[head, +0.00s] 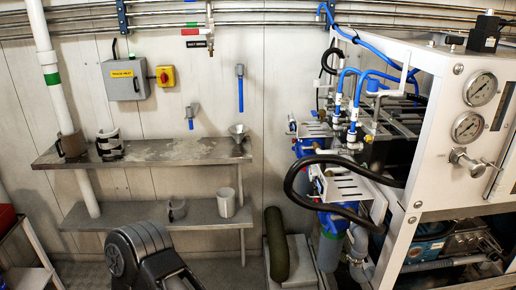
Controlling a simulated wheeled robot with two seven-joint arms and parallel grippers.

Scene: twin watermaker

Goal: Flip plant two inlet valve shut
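No valve carries a label that I can read as plant two inlet, so I cannot tell which one it is. A white-framed machine (430,120) fills the right side, with blue hoses (372,48) and metal fittings (353,137) at its left end. Small blue parts show beside these fittings; their handle positions are too small to tell. Two blue-handled items hang on the back wall, a longer one (239,90) and a shorter one (191,116), both handles pointing down. A dark link of mine shows at the bottom; neither gripper is in view.
Two metal shelves, upper (190,152) and lower (150,217), hold cups and a funnel. A black hose (292,178) loops out from the machine. Two gauges (467,127) and a knob (460,157) are on its front. A green cylinder (276,245) stands below.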

